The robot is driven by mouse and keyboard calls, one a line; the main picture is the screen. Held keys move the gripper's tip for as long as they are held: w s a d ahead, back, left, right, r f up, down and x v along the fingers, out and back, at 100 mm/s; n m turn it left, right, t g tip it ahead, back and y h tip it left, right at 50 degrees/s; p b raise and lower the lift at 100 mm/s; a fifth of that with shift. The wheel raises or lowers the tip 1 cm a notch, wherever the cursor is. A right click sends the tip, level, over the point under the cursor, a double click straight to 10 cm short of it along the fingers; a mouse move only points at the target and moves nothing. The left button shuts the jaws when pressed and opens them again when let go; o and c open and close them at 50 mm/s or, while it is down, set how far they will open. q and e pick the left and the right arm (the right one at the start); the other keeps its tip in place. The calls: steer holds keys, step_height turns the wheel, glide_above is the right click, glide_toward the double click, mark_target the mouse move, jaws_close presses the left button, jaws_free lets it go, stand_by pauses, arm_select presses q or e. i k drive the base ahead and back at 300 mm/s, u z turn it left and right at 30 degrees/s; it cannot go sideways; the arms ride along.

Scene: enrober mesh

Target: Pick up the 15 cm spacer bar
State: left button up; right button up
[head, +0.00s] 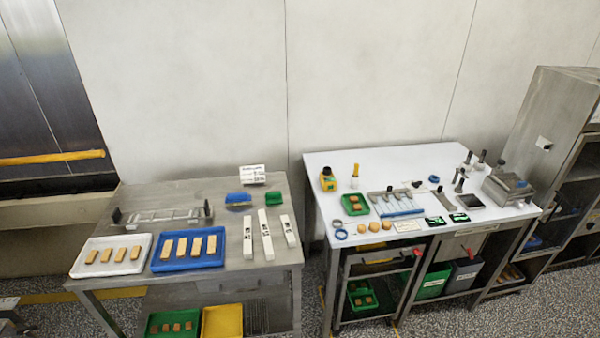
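Three white bars lie side by side on the left steel table, right of the blue tray. They are the left bar (248,238), the middle bar (264,225) and the right bar (286,226). Each has dark printed markings, too small to read, so I cannot tell which is the 15 cm spacer bar. The middle bar looks longest and the right bar shortest. They lie apart, with narrow gaps between them, and nothing covers them. Neither of my grippers can be made out in this view.
The left table (265,278) also holds a white tray (77,268) and a blue tray (158,265) of biscuit bars, a metal rack (160,217), blue and green blocks, and a sign (252,175). A gap separates it from the crowded white-topped table (400,160).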

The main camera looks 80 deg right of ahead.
mark_target(288, 231)
steer(key=z, duration=2.45)
